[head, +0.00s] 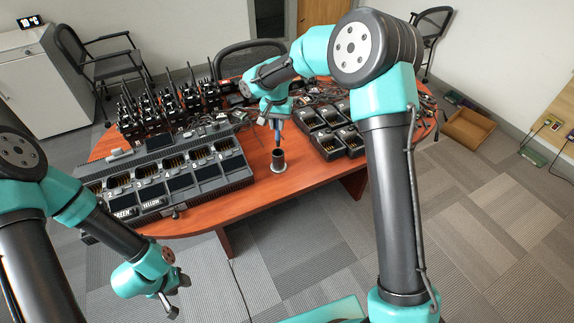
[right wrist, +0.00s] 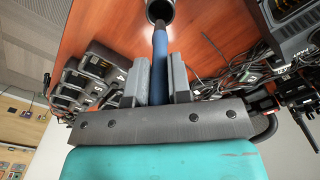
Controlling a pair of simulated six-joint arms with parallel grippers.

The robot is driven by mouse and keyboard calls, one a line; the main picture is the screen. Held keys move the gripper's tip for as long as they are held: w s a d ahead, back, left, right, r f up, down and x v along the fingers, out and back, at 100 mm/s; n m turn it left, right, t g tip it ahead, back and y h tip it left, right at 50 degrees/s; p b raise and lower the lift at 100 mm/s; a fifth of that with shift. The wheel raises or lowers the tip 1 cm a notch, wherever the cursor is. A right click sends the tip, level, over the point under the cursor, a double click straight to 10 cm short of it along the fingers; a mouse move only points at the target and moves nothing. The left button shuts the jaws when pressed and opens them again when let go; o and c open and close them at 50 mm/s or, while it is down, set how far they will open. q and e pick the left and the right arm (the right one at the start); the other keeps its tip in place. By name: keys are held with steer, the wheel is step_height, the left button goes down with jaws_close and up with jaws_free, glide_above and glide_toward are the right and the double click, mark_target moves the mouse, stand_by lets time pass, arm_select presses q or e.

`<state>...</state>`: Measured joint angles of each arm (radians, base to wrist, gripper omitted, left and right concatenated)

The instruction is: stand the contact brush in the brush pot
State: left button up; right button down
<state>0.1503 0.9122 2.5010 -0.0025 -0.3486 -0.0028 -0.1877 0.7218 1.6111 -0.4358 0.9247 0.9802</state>
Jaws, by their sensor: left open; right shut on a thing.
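The contact brush (head: 277,138) has a blue handle and points down from my right gripper (head: 276,122). In the right wrist view, my right gripper (right wrist: 155,80) is shut on the blue brush (right wrist: 160,52). The brush's far end reaches the mouth of the pot (right wrist: 160,9) there; I cannot tell whether it is inside. My left gripper (head: 172,296) is open and empty, low in front of the table.
A long multi-bay charger (head: 165,183) lies left of the pot, with several radios (head: 165,105) behind it. Several small chargers (head: 328,133) stand to the right. Bare tabletop (head: 310,172) surrounds the pot's right side. Cables lie at the back.

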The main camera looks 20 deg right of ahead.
mark_target(278, 146)
steer(key=shift+a, duration=0.1)
steer(key=shift+f, duration=3.1)
steer(key=shift+f, duration=1.9)
steer(key=shift+f, duration=0.15)
steer(key=c, duration=1.1)
jaws_free()
steer(key=shift+o, duration=0.2)
step_height(278, 146, up, 12)
steer(key=shift+r, duration=0.2)
